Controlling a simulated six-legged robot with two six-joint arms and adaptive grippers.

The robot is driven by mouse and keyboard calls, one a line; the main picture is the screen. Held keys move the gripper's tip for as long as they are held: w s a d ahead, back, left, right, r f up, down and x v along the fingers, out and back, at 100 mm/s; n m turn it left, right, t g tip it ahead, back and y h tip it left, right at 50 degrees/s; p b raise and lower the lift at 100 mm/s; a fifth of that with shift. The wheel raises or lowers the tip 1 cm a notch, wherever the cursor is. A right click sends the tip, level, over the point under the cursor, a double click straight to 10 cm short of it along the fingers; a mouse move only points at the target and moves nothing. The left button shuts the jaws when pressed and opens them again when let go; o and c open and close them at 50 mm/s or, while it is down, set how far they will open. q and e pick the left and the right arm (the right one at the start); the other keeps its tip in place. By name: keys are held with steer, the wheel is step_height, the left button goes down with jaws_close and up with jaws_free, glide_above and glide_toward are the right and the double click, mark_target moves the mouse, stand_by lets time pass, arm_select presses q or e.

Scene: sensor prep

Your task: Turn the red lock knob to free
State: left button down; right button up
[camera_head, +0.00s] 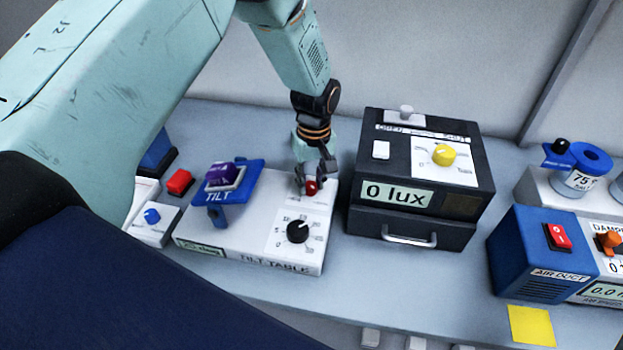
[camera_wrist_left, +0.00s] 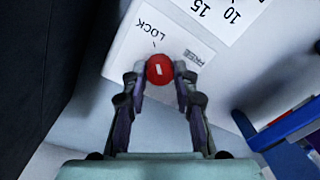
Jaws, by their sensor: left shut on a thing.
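The red lock knob (camera_head: 311,187) sits on the top of the white tilt table box (camera_head: 200,228), toward its back right. My left gripper (camera_head: 313,180) reaches down from above and is shut on the knob. In the left wrist view the red knob (camera_wrist_left: 160,69) sits between the fingertips of the left gripper (camera_wrist_left: 160,77). A short white mark on its face runs nearly upright in the picture, leaning slightly right. The LOCK label (camera_wrist_left: 149,31) is above the knob and the FREE label (camera_wrist_left: 194,57) is to its right. My right gripper is not in view.
A black dial (camera_head: 297,231) is just in front of the knob. A blue tilt stage (camera_head: 229,187) with a purple block stands to the left. A black lux box (camera_head: 420,180) stands close on the right. Blue air duct equipment (camera_head: 541,255) is farther right.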

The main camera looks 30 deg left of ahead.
arm_select(q)
steer(key=shift+m, duration=0.3)
steer(key=m+p, duration=0.1)
steer(key=m, duration=0.2)
steer(key=shift+r+m, duration=0.1)
steer(key=shift+m, duration=0.2)
steer(key=m+p, duration=0.1)
steer(key=m, duration=0.3)
steer(key=shift+m, duration=0.3)
steer(key=m+p, duration=0.1)
steer(key=m, duration=0.3)
steer(key=shift+t, duration=0.3)
steer(key=shift+m, duration=2.5)
steer(key=shift+p, duration=0.3)
